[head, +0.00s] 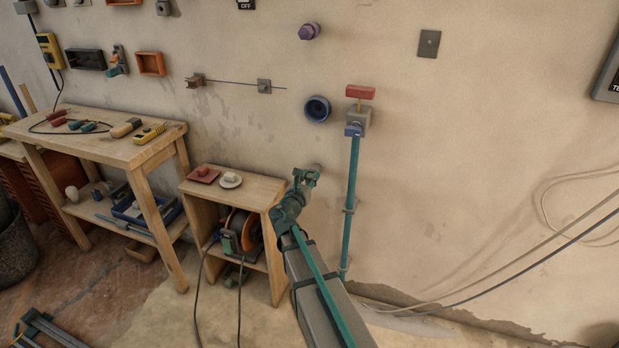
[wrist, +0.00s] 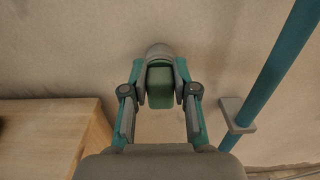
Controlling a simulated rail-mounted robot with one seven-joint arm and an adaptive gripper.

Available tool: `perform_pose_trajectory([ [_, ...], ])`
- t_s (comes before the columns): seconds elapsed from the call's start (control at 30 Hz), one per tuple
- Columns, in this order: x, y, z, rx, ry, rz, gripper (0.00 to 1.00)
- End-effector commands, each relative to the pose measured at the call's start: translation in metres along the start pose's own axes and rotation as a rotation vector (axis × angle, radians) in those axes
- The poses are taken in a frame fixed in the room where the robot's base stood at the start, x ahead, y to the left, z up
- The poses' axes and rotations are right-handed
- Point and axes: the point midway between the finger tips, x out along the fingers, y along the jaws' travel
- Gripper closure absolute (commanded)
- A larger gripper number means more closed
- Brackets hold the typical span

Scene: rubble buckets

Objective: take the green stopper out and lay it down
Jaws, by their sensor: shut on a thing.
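My gripper (wrist: 160,88) is shut on the green stopper (wrist: 160,92), with one finger on each side of it. The stopper's far end meets a round grey fitting (wrist: 159,50) on the wall; I cannot tell how deep it sits. In the head view my gripper (head: 306,177) is at the wall, low and left of the teal pipe, and hides most of the stopper. The grey fitting (head: 316,167) shows just behind it.
A teal pipe (head: 351,190) with a red-handled valve (head: 360,93) runs down the wall to the right.

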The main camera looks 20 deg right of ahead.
Motion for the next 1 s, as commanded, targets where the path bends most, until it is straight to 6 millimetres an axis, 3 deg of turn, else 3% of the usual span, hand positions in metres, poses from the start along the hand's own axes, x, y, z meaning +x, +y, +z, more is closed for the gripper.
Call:
perform_pose_trajectory([
  [1.0, -0.025, 0.000, 0.000, 0.000, 0.001, 0.000, 1.00],
])
